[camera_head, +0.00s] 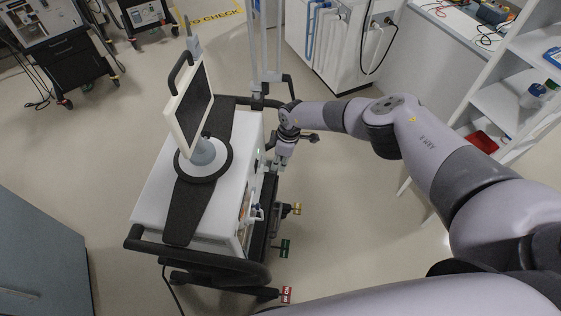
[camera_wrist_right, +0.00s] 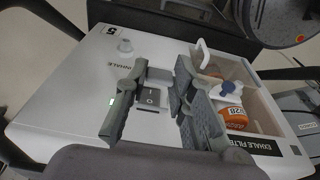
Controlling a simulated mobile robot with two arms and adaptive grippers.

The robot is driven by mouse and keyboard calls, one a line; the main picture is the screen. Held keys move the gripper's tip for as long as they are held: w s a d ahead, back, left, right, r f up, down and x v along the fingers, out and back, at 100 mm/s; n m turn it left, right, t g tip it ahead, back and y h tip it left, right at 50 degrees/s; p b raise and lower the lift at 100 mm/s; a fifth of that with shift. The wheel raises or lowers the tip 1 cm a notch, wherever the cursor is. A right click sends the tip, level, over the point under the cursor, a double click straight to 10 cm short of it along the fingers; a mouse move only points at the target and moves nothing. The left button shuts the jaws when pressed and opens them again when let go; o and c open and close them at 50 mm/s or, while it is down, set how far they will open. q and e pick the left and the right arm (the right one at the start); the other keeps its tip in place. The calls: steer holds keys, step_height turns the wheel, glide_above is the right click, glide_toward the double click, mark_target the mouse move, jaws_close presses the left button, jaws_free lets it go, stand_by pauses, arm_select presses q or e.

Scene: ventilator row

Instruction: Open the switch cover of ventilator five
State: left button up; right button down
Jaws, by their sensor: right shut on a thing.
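The ventilator (camera_head: 158,192) is a white cart-mounted box with a tilted screen on top. My right gripper (camera_head: 281,160) is at the ventilator's right side. In the right wrist view its fingers (camera_wrist_right: 160,70) stand on either side of the switch area, shut on the switch cover, which the fingers largely hide; I cannot tell its angle. My left gripper is not in view.
An open bay with an orange-labelled part (camera_wrist_right: 234,118) and a white flap (camera_wrist_right: 201,52) lies right of the fingers. The ventilator's black handle (camera_head: 195,258) and coloured tags stand near. Shelves (camera_head: 510,95) stand at right, a blue-grey cabinet (camera_head: 38,262) at left.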

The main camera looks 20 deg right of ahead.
steer(key=shift+a+r+g+h, duration=0.3)
steer(key=shift+r+g+h, duration=0.25)
steer(key=shift+h, duration=0.55)
steer(key=shift+b, duration=0.3)
steer(key=c, duration=1.4)
jaws_free()
steer(key=shift+w, duration=0.1)
steer(key=shift+o, duration=0.2)
steer(key=shift+r, duration=0.1)
step_height(320, 180, up, 12)
steer(key=shift+a, duration=0.3)
